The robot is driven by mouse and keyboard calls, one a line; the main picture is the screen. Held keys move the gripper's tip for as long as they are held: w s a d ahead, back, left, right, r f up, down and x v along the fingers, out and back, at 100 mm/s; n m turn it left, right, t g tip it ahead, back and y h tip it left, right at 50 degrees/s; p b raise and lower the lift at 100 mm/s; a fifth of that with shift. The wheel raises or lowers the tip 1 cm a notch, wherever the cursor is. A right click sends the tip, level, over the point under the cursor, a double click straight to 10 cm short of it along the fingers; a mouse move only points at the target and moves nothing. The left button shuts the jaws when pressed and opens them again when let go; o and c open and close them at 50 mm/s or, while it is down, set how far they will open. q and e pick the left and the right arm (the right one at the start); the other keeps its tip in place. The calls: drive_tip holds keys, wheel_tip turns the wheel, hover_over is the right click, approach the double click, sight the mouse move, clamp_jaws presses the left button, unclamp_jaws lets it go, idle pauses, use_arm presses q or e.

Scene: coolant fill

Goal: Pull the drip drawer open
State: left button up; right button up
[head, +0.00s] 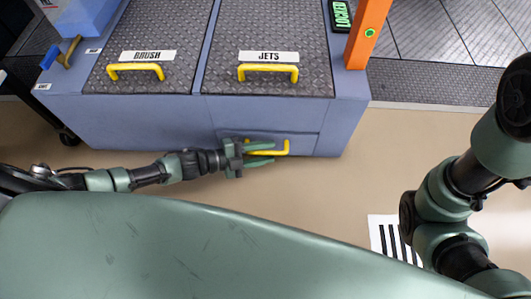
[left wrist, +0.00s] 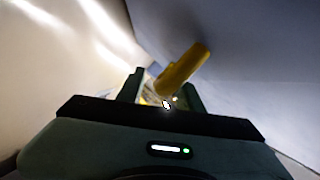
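The drip drawer (head: 308,145) is a blue-grey panel low on the cabinet front and looks flush with it. Its yellow handle (head: 287,148) sticks out toward me. In the left wrist view the yellow handle (left wrist: 183,69) slants across the gap between the fingers and overlaps the right one. I cannot tell whether the fingers touch it. My right arm shows at the right, but its gripper is out of view.
The cabinet top (head: 120,50) has two dark lids, marked BRUSH (head: 148,56) and JETS (head: 268,56), with yellow handles. An orange post (head: 367,35) stands at its right, beside a green LOCKED sign (head: 340,15).

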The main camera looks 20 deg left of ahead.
use_arm(q)
clamp_jaws()
idle(1.5)
